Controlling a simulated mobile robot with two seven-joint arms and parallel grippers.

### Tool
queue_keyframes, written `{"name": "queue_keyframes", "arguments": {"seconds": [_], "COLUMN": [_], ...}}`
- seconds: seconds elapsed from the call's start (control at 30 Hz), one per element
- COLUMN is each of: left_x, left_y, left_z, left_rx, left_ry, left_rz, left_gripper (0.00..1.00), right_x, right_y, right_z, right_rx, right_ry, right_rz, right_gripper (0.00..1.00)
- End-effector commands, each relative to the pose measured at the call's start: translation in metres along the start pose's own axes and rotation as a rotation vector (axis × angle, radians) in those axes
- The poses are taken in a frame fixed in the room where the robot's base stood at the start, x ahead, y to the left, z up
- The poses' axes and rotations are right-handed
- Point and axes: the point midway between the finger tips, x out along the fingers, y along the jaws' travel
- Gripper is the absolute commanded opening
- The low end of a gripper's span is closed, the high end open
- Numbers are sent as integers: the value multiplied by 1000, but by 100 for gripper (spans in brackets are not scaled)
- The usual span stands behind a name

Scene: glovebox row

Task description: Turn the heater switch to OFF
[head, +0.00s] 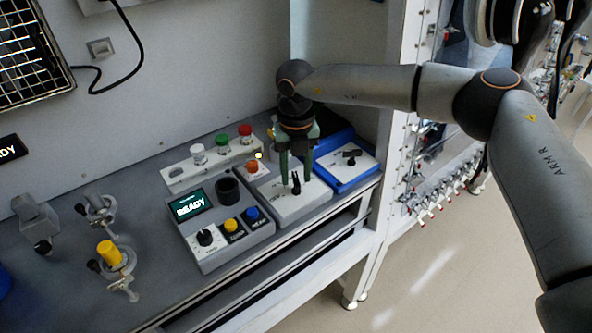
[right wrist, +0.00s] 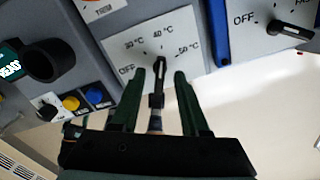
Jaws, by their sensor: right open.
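The heater switch is a black pointer knob (right wrist: 159,82) on a white dial plate (right wrist: 138,62) marked OFF, 30 °C, 40 °C and 50 °C. Its pointer aims roughly at 40 °C, and OFF is at the plate's left. In the head view the knob (head: 296,184) sits on the light grey box (head: 289,212). My right gripper (head: 296,180) reaches down over this box with its fingers open. In the right wrist view the green fingers (right wrist: 160,74) stand on either side of the knob, with gaps visible. My left gripper is not in view.
To the right, a blue-framed box (head: 357,182) carries another black knob (head: 351,153) with its own OFF mark. To the left, a grey console (head: 237,247) shows READY and has a knob and coloured buttons. Behind stands a rack (head: 186,176) with white, green and red caps.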

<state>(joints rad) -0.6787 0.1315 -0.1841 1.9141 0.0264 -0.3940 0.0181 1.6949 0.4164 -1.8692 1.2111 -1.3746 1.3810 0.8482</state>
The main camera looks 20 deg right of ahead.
Motion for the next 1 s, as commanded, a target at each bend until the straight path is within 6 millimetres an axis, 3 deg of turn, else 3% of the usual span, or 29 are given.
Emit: {"name": "queue_keyframes", "arguments": {"seconds": [0.2, 0.6, 1.0], "left_x": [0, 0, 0], "left_y": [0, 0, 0], "left_z": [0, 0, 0], "left_rx": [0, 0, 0], "left_ry": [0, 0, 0], "left_rz": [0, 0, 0], "left_gripper": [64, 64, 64], "right_x": [0, 0, 0], "right_y": [0, 0, 0], "right_z": [0, 0, 0], "right_rx": [0, 0, -1], "right_ry": [0, 0, 0], "right_rz": [0, 0, 0], "right_gripper": [44, 0, 0]}}
